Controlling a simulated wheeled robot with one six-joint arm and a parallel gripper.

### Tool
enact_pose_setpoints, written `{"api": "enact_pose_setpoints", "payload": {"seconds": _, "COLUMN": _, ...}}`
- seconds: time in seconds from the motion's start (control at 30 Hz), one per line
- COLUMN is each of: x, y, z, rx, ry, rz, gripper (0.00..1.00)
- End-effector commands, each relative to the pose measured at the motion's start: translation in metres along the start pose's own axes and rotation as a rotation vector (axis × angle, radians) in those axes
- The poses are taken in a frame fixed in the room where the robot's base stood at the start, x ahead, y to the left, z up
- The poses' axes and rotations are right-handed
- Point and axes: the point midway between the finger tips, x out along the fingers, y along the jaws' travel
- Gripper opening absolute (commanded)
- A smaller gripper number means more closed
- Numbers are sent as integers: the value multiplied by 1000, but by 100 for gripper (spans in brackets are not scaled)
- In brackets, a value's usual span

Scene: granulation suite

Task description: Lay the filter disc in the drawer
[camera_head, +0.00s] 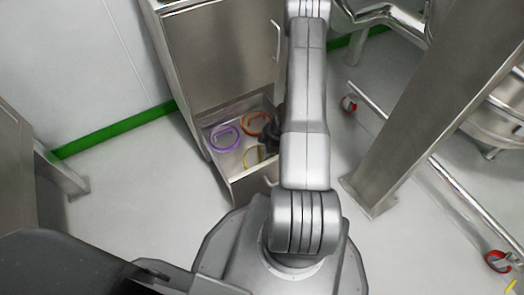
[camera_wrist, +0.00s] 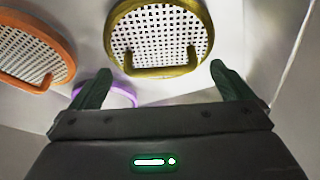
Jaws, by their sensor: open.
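Three filter discs with coloured rims and white mesh show at the open drawer (camera_head: 238,180). The purple disc (camera_head: 224,138) is at the left, the orange disc (camera_head: 256,124) at the back right and the yellow disc (camera_head: 252,157) nearer the front. In the wrist view the yellow disc (camera_wrist: 160,36) is straight ahead of my gripper (camera_wrist: 162,82), its handle close to the gap between the fingers. My gripper is open and holds nothing. The orange disc (camera_wrist: 32,52) is at the upper left, and the purple disc (camera_wrist: 108,95) is partly hidden behind the left finger. My arm hides the drawer's right side in the head view.
The drawer belongs to a steel cabinet (camera_head: 222,50) with a closed front above it. A slanted steel post (camera_head: 430,110) and a rail (camera_head: 470,205) stand to the right. A steel unit (camera_head: 18,170) is at the left. Floor is clear left of the drawer.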

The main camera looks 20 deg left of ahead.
Motion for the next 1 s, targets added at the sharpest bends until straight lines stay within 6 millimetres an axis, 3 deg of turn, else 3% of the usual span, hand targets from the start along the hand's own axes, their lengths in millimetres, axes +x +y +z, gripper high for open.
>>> {"api": "enact_pose_setpoints", "payload": {"seconds": 0.03, "x": -16, "y": 1, "z": -2, "rx": 1, "ry": 0, "rz": 3, "gripper": 100}}
{"api": "enact_pose_setpoints", "payload": {"seconds": 0.1, "x": -30, "y": 1, "z": -2, "rx": 1, "ry": 0, "rz": 3, "gripper": 100}}
{"api": "enact_pose_setpoints", "payload": {"seconds": 0.43, "x": -83, "y": 0, "z": -2, "rx": 1, "ry": 0, "rz": 2, "gripper": 100}}
{"api": "enact_pose_setpoints", "payload": {"seconds": 0.63, "x": -96, "y": 0, "z": -1, "rx": 0, "ry": 1, "rz": 1, "gripper": 100}}
{"api": "enact_pose_setpoints", "payload": {"seconds": 0.97, "x": -97, "y": 0, "z": 0, "rx": 0, "ry": 0, "rz": 0, "gripper": 100}}
{"api": "enact_pose_setpoints", "payload": {"seconds": 1.0, "x": -97, "y": 0, "z": 0, "rx": 0, "ry": 0, "rz": 0, "gripper": 94}}
